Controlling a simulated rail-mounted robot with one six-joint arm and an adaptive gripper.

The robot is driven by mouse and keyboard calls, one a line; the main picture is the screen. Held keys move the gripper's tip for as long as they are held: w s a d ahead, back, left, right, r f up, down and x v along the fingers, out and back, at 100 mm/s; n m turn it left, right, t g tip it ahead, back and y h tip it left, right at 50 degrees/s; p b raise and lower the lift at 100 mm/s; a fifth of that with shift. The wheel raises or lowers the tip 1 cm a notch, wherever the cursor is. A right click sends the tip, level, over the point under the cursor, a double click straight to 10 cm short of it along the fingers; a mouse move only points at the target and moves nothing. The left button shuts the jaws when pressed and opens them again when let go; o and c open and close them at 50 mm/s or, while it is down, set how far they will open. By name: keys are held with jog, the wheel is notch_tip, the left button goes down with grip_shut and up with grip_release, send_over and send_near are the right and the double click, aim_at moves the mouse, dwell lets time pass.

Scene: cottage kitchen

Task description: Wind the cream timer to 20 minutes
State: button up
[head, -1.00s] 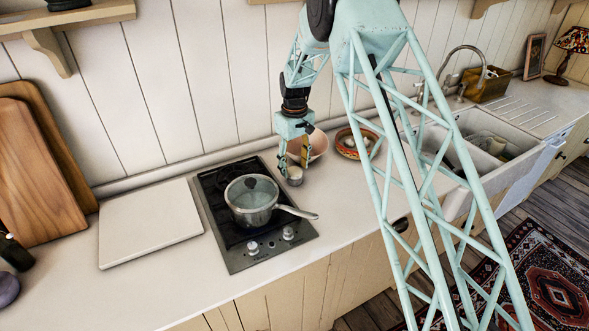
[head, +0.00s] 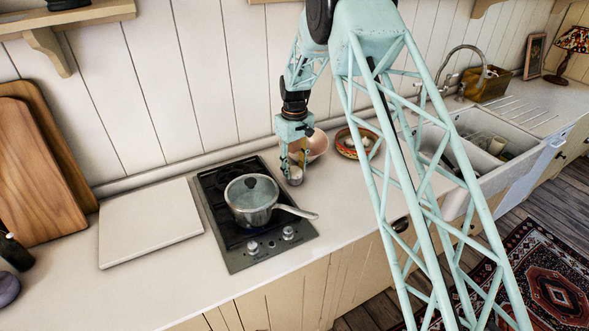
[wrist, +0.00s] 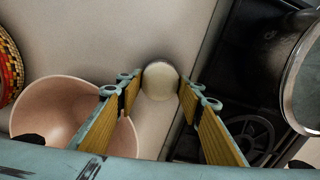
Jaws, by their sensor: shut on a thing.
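The cream timer (wrist: 160,82) is a small round thing on the counter, seen from above in the wrist view between my fingertips. In the head view the timer (head: 295,178) stands just right of the hob, partly hidden by my fingers. My gripper (head: 296,168) points down over it and is shut on it. In the wrist view my gripper (wrist: 158,88) has one wood-coloured finger on each side of the timer. The dial marks are too small to read.
A pan (head: 250,205) with a glass lid stands on the hob (head: 225,235), its handle reaching right below my gripper. A pink bowl (wrist: 75,110) is close behind my gripper. A patterned bowl (head: 347,148) is further right. A white board (head: 150,225) lies left.

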aim_at(294, 169)
jog(key=shift+m, duration=0.3)
jog(key=o, duration=0.8)
jog(key=shift+o, duration=0.2)
jog(key=shift+r, duration=0.2)
notch_tip(294, 169, up, 12)
jog(key=shift+f, duration=0.15)
dwell(0.4)
